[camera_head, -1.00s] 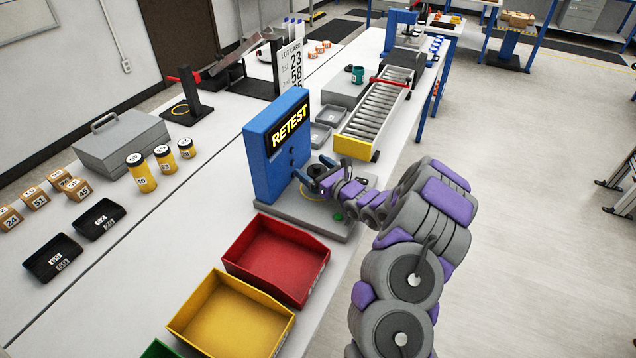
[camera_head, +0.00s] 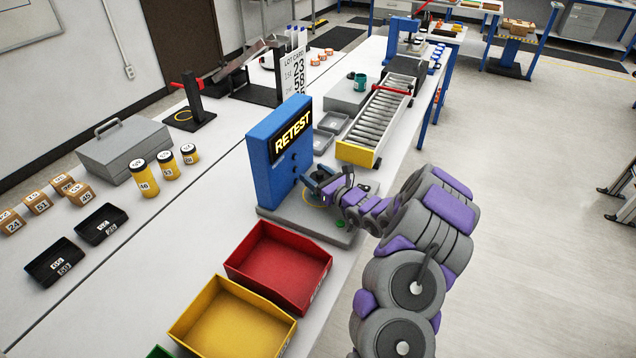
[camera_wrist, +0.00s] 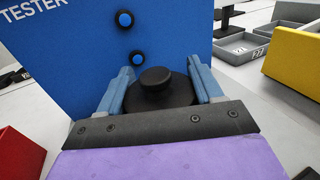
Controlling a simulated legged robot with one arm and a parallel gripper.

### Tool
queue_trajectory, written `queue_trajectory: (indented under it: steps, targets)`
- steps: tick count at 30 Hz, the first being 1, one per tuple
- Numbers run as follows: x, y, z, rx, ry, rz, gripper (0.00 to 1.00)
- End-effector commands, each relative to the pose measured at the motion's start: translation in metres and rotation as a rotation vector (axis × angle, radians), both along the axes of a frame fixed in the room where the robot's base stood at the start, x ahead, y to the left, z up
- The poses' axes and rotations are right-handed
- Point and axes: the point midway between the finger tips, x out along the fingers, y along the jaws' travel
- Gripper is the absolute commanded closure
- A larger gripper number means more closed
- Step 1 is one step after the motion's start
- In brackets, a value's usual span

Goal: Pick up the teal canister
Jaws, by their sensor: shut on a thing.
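My gripper (camera_head: 322,181) is at the blue tester with the RETEST sign (camera_head: 283,150), over its grey base. In the wrist view my gripper (camera_wrist: 158,88) has its blue-grey fingers on either side of a round black top with a knob (camera_wrist: 155,82), and is shut on this thing. The sides of the black-topped thing are mostly hidden, so I cannot tell its body colour. A small teal cup-like thing (camera_head: 361,82) stands apart on a grey block beside the roller conveyor.
A red bin (camera_head: 278,265) and a yellow bin (camera_head: 232,320) stand in front of the tester. The roller conveyor (camera_head: 378,125) with a yellow end lies behind it. Yellow jars (camera_head: 147,180) stand on the left. Open floor lies right of the bench.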

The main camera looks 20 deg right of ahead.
Motion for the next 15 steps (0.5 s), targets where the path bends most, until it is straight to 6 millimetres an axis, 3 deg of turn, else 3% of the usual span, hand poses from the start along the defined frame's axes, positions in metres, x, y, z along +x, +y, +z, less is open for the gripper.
queue_trajectory:
  steps: [8, 13, 15]
  targets:
    - [0.0, 0.001, 0.015, -0.001, 0.0, 0.001, 0.7]
    - [0.0, 0.001, 0.037, -0.001, -0.002, 0.0, 0.7]
    - [-0.01, -0.003, 0.039, 0.004, -0.001, -0.004, 0.7]
